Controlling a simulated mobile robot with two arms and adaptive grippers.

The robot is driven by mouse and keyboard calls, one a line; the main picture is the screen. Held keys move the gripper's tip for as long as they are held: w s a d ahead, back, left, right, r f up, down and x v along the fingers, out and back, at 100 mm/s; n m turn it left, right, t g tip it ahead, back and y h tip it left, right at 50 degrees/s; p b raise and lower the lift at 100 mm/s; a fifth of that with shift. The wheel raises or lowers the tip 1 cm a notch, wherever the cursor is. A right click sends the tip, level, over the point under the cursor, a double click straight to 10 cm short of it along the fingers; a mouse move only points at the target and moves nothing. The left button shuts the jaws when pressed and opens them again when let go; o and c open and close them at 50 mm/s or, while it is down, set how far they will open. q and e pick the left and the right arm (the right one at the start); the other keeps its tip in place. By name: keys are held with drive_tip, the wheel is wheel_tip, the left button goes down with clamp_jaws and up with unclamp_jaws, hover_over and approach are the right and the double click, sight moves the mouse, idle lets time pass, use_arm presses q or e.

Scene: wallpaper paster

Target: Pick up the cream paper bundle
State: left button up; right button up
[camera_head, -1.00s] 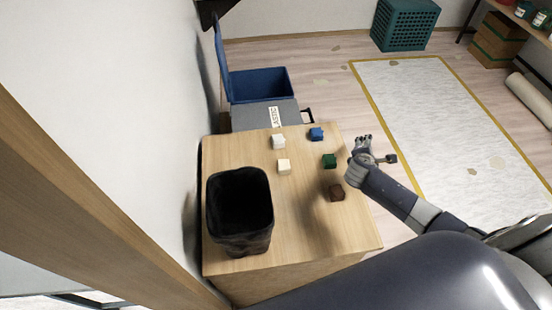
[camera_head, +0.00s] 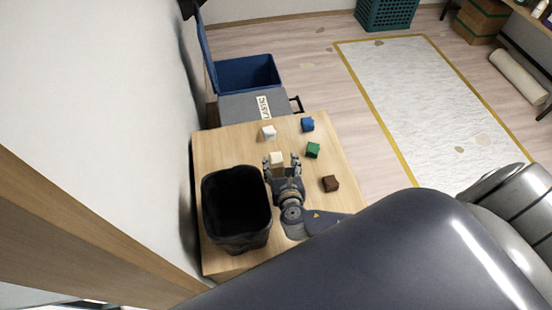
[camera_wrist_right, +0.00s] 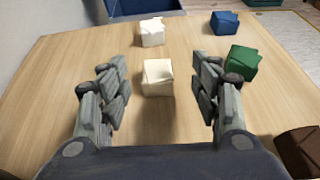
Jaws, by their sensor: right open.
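The cream paper bundle (camera_head: 277,158) sits on the wooden table, just ahead of my right gripper (camera_head: 282,166). In the right wrist view the cream bundle (camera_wrist_right: 158,77) lies between the two spread fingers of my right gripper (camera_wrist_right: 162,92), with a gap on each side. The right gripper is open and empty. Its fingers partly overlap the bundle's surroundings in the head view. My left gripper is not in view.
A white bundle (camera_head: 269,132), a blue one (camera_head: 308,125), a green one (camera_head: 313,150) and a brown one (camera_head: 331,183) lie on the table (camera_head: 225,145). A black bin (camera_head: 237,243) stands close left of my right gripper. A blue-lidded container (camera_head: 247,73) is beyond the table.

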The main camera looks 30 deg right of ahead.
sight(276, 156)
drive_tip(key=shift+a+f+p+x, duration=0.15)
drive_tip(key=shift+x, duration=1.2)
drive_tip(key=shift+a+f+p+x, duration=0.1)
drive_tip(key=shift+f+p+x, duration=0.05)
drive_tip(key=shift+x, duration=1.2)
drive_tip(key=shift+s, duration=0.1)
drive_tip(key=c, duration=0.9)
